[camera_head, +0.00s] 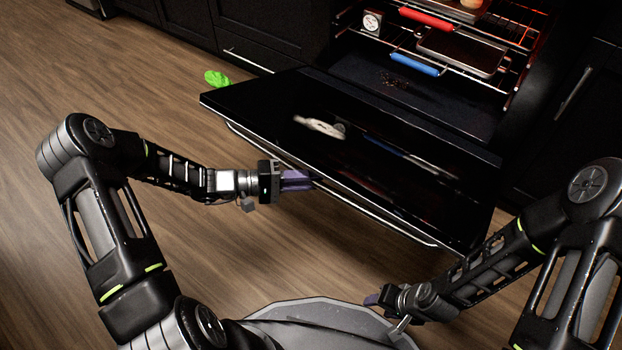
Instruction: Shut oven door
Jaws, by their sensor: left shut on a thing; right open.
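The oven door (360,165) hangs open, its dark inner face tilted up toward me and reflecting the oven's inside. A long metal handle (375,212) runs along its outer edge. My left gripper (298,180) is shut at this handle, near its left-middle part; the exact grip is partly hidden by the fingers. The oven (410,95) behind the door is lit red inside. My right gripper (373,299) is low in the picture, apart from the door, and its fingers are mostly hidden behind its own wrist.
A bright green item (216,78) lies on the wooden floor (150,70) beyond the door's left corner. Dark cabinets flank the oven.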

